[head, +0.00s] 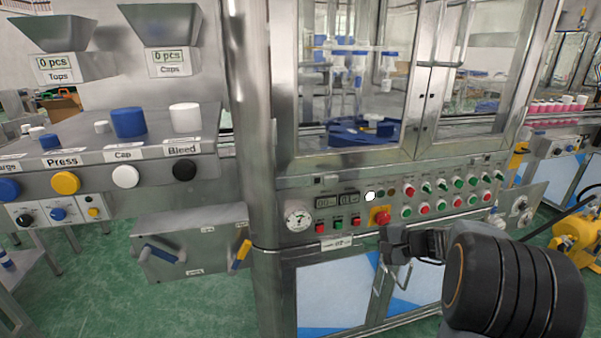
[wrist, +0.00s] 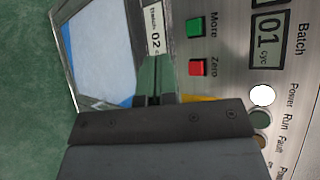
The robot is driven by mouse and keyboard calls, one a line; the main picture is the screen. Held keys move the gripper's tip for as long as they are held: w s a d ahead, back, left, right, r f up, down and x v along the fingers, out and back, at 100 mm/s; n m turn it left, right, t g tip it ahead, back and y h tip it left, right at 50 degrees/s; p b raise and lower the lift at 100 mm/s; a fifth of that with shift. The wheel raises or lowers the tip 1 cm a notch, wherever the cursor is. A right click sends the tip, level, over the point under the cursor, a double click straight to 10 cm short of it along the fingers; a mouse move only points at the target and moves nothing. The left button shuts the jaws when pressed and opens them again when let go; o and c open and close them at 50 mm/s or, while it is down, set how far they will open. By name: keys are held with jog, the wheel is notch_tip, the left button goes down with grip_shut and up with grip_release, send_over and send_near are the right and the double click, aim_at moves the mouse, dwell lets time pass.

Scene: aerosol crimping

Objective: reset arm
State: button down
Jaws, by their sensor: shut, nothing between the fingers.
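My gripper (head: 388,245) is at the end of my dark arm, in the lower right of the head view. It is in front of the machine's control panel (head: 338,194), just below the red emergency button on its yellow base (head: 380,216). In the wrist view my gripper's fingers (wrist: 154,68) are together, with nothing between them. The gripper body hides the lower middle of that view, including most of a yellow part (wrist: 197,98).
The panel carries rows of red and green buttons, a gauge (head: 298,215) and a white round light (head: 370,196). A sloped console (head: 105,160) with hoppers stands at left. Green floor (head: 90,290) is open at lower left.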

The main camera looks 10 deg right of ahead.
jog(key=s+a+r+n+g+h+p, duration=0.3)
jog(key=s+a+r+n+g+p, duration=0.25)
jog(key=s+a+r+p, duration=0.5)
jog(key=s+r+n+h+p, duration=0.6)
jog(key=s+r+p, duration=0.3)
jog(key=r+p, duration=0.3)
jog(key=shift+r+n+p, duration=0.35)
jog(key=shift+n, duration=0.1)
jog(key=shift+s, duration=0.1)
dwell(2.0)
